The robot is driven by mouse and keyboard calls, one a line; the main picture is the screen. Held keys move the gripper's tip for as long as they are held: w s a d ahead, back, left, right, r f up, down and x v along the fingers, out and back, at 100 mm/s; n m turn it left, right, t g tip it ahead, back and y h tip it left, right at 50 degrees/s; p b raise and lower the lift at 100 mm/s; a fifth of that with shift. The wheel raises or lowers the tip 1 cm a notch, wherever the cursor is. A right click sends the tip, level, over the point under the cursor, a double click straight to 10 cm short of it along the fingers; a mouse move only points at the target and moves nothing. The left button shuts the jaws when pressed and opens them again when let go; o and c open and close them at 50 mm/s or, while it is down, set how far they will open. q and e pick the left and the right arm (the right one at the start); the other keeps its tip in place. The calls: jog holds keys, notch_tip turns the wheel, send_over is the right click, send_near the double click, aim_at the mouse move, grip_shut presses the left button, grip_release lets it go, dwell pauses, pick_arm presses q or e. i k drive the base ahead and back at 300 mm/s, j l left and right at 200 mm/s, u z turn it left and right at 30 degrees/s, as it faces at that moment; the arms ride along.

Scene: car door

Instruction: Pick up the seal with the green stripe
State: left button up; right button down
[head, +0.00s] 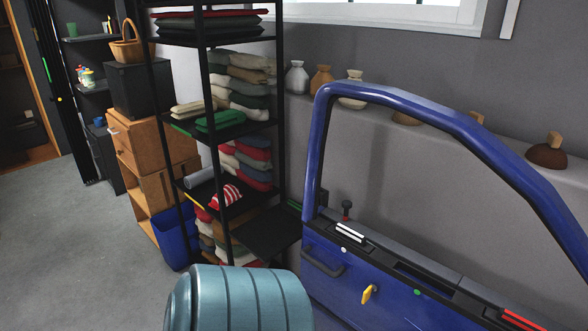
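A blue car door (345,277) with an open window frame stands at the lower right. A dark piece with white stripes (350,232) lies on its upper ledge, and a piece with red stripes (522,319) is at the lower right edge. A small green mark (294,205) shows at the back edge of a low black surface left of the door. Another short green mark (180,128) is on a rack shelf edge. I cannot tell whether either is the green-striped seal. Neither gripper is in view.
A black rack (213,70) with folded clothes stands left of the door. A teal ribbed cylinder (240,298) fills the bottom centre, close in front. A blue bin (176,238) stands by the wooden cabinets. Vases line the wall ledge (440,125). The floor at left is clear.

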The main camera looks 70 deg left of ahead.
aim_at(292, 207)
jog(key=u, duration=2.35)
jog(key=i+j, duration=0.45)
jog(key=i, duration=0.15)
jog(key=i+j, duration=0.4)
jog(key=i, duration=0.25)
jog(key=z, duration=1.2)
